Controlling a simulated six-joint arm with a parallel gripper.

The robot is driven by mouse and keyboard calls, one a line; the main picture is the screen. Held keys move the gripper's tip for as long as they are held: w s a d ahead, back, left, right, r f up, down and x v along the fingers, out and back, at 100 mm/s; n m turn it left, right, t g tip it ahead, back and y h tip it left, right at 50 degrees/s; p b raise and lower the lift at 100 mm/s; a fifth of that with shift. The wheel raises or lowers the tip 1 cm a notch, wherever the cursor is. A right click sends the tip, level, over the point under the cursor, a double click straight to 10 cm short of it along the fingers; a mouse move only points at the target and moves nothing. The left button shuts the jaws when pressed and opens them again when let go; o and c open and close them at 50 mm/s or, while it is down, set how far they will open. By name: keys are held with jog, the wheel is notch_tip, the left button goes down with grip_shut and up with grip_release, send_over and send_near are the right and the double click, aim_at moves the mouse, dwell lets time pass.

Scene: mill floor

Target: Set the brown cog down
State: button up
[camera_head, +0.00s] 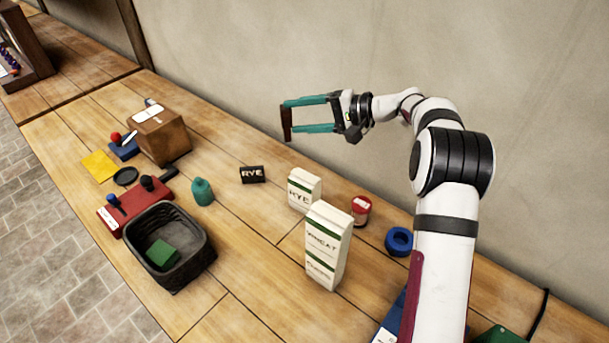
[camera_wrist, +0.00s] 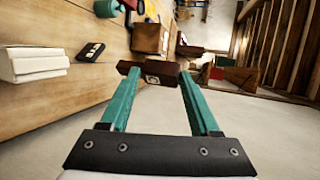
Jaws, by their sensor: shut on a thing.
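The brown cog (camera_head: 286,125) is seen edge-on as a dark brown bar in the head view, between the tips of my gripper (camera_head: 287,117). My gripper's teal fingers are shut on it, high above the wooden table (camera_head: 238,225). In the wrist view the cog (camera_wrist: 160,66) spans both fingertips (camera_wrist: 157,75) and shows a pale mark on its near side. Nothing touches the cog except the fingers.
A RYE sign (camera_head: 252,174), RYE carton (camera_head: 304,188), wheat carton (camera_head: 328,245), red tin (camera_head: 361,209) and blue ring (camera_head: 399,241) stand on the table. A dark basket (camera_head: 208,250) holds a green block (camera_head: 162,254). A cardboard box (camera_head: 172,142) stands farther left. Bare wood lies around the sign.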

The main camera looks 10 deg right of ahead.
jog(key=w+d+f+m+t+h, duration=0.1)
jog(key=w+d+m+t+h, duration=0.25)
jog(key=d, duration=0.65)
jog(key=d+f+m+t, duration=0.2)
jog(key=d+f, duration=0.2)
jog(key=f, duration=0.5)
jog(key=shift+h, duration=0.45)
jog(key=w+a+f, duration=0.1)
jog(key=a+f, duration=0.2)
jog(key=w+a+f, duration=0.2)
jog(key=a+f, duration=0.2)
jog(key=w+a+f, duration=0.1)
jog(key=a+f, duration=0.2)
jog(key=f, duration=0.1)
jog(key=shift+w+a+f, duration=0.2)
jog(key=shift+w+f, duration=0.05)
jog(key=shift+w, duration=0.15)
jog(key=shift+f, duration=0.3)
jog(key=o, duration=1.5)
jog(key=shift+f, duration=0.1)
